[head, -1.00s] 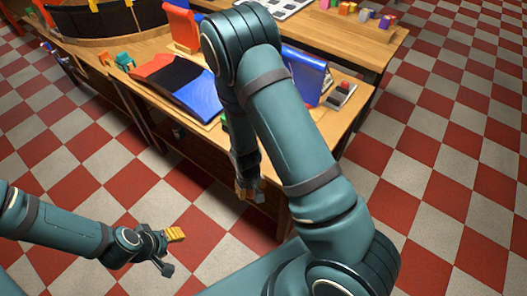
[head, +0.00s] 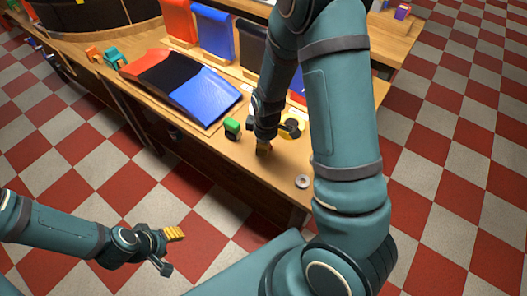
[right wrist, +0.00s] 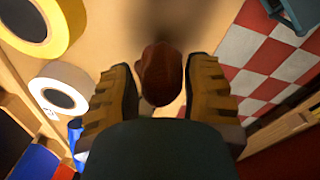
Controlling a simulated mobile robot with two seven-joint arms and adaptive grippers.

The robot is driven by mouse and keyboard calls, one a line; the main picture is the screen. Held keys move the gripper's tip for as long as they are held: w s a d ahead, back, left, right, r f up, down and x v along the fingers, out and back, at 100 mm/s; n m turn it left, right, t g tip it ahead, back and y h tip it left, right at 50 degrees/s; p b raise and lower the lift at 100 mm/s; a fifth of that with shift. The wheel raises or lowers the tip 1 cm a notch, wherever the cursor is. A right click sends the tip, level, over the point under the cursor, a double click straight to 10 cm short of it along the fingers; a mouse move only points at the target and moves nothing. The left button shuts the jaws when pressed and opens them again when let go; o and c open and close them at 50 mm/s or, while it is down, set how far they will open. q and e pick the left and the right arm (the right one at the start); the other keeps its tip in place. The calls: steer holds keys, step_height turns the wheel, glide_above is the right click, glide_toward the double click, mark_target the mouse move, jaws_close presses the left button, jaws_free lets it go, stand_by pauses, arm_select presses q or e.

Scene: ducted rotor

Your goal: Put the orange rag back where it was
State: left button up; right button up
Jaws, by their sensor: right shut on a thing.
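My right gripper (head: 263,148) is over the table near its front edge, fingers pointing down. In the right wrist view its yellow ribbed fingers (right wrist: 160,95) are shut on a rounded reddish-brown thing (right wrist: 162,75); I cannot tell whether this is the orange rag. An orange-red cloth-like piece (head: 179,20) hangs upright at the back of the table, left of a blue one (head: 214,32). My left gripper (head: 170,250) is open and empty, above the floor in front of the table.
A red, black and blue sheet (head: 205,92) lies on the table (head: 200,135). The wrist view shows a white roll (right wrist: 40,22).

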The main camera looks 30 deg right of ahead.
steer(key=shift+w+f+b, duration=0.1)
steer(key=shift+f+b, duration=0.45)
steer(key=shift+f, duration=1.8)
steer(key=shift+r, duration=0.1)
steer(key=o, duration=1.1)
